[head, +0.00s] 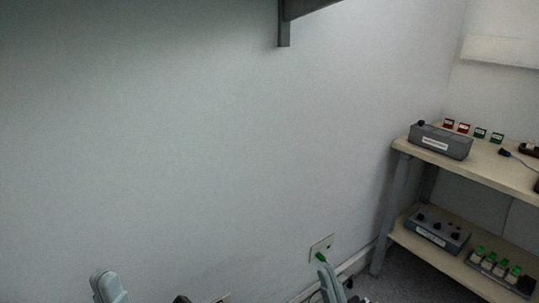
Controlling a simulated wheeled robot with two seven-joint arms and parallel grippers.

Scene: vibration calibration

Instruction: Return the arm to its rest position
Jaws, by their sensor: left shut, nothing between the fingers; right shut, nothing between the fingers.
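My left gripper (108,285) shows at the bottom left as a pale grey, rounded tip cut off by the lower edge. It is shut and empty, in front of the bare wall. My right gripper (331,281) shows at the bottom, right of the middle, as a narrow pale grey piece leaning left. It is also shut and empty. Most of both arms is out of view.
At the right, a two-level bench (400,146) carries a grey device (440,142) and small red and green blocks on top. Its lower shelf holds a knobbed box (437,231) and a green-switched strip (500,270). A dark wall shelf (284,30) hangs above. The middle wall is bare.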

